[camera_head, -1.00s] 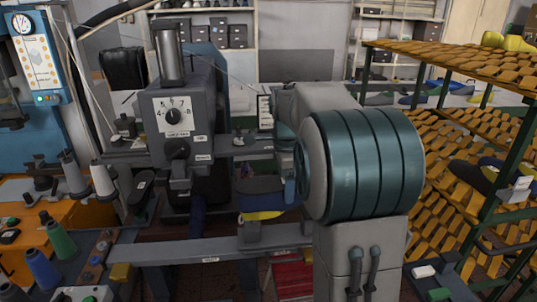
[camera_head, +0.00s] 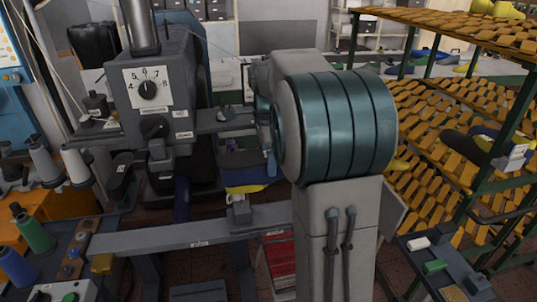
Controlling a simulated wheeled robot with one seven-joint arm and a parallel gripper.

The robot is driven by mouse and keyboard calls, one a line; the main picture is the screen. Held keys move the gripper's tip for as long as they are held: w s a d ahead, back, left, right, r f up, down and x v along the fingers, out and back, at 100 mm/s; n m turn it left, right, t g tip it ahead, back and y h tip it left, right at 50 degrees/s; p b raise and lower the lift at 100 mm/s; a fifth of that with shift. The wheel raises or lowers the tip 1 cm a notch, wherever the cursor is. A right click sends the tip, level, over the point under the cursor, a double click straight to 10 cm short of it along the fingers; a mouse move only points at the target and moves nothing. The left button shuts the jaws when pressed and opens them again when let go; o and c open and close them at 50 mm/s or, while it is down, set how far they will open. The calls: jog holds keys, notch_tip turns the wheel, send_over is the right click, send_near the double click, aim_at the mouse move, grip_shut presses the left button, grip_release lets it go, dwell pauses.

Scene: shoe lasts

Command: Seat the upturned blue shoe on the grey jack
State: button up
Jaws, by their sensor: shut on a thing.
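The blue shoe (camera_head: 241,178), with a yellow band along its lower side, is upturned just above the grey jack (camera_head: 239,211). The jack is a short post on the grey beam. The shoe's lower side is very close to the top of the jack, but I cannot tell whether they touch. My gripper (camera_head: 270,163) is at the right end of the shoe and shut on it. My arm's large teal and grey links hide most of the gripper and that end of the shoe.
The grey machine with a dial (camera_head: 150,90) stands close at the left of the shoe. The long beam (camera_head: 190,238) runs below. Thread cones (camera_head: 35,235) stand at lower left. A rack of orange lasts (camera_head: 440,120) fills the right.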

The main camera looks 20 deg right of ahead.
aim_at(267, 177)
jog(key=shift+f, duration=0.1)
jog(key=shift+a+f+b, duration=0.1)
jog(key=shift+f+b, duration=1.9)
jog(key=shift+f, duration=1.25)
jog(key=o, duration=1.7)
jog(key=shift+o, duration=0.2)
notch_tip(267, 177, up, 14)
jog(key=shift+f, duration=0.1)
